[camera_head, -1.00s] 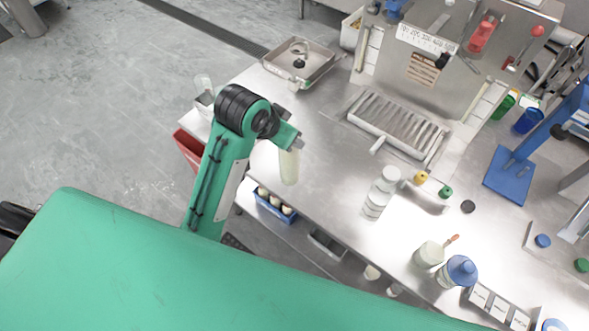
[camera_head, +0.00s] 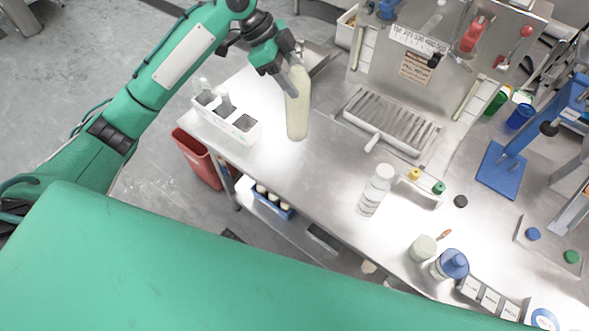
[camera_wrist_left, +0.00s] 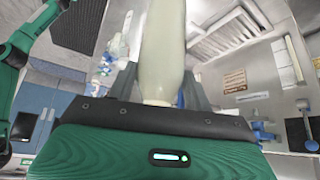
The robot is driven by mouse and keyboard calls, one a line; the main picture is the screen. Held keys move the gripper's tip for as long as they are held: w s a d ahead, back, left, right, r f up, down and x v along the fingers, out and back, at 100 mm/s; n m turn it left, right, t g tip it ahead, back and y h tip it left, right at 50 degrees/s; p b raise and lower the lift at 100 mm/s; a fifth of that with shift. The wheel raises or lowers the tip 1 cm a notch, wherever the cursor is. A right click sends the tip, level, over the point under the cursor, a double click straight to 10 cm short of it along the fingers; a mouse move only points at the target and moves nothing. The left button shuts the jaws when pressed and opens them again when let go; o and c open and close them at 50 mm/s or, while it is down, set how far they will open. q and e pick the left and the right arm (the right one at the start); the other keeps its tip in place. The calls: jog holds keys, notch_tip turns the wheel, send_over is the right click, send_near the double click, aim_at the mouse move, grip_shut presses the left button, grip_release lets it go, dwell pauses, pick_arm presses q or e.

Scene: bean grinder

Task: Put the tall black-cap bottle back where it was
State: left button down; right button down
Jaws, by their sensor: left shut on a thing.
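My left gripper (camera_head: 291,72) is shut on a tall pale cream bottle (camera_head: 297,108) and holds it, slightly tilted, over the left part of the steel bench. I cannot see a black cap on it. In the left wrist view the bottle (camera_wrist_left: 163,45) stands between the two fingers (camera_wrist_left: 160,85). A white caddy (camera_head: 240,132) with square slots stands at the bench's left edge. It holds smaller clear bottles (camera_head: 224,103) at its left and middle, and a slot nearer the right looks empty. My right gripper is not in view.
A steel bench (camera_head: 330,165) has clear room between the caddy and a white bottle (camera_head: 375,190). A ribbed drain tray (camera_head: 390,120) lies behind. A blue-topped bottle (camera_head: 452,264) and jar (camera_head: 422,248) stand at front right. A red bin (camera_head: 197,158) hangs below the left edge.

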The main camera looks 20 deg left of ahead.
aim_at(291, 130)
pick_arm(q)
jog(key=shift+a+r, duration=0.2)
jog(key=shift+r, duration=0.15)
jog(key=shift+f, duration=0.2)
notch_tip(291, 130, down, 14)
jog(key=p, duration=0.5)
notch_tip(291, 130, down, 5)
jog(key=shift+r+p, duration=0.15)
jog(key=shift+p, duration=0.8)
jog(key=shift+w+f, duration=0.1)
jog(key=shift+f, duration=0.25)
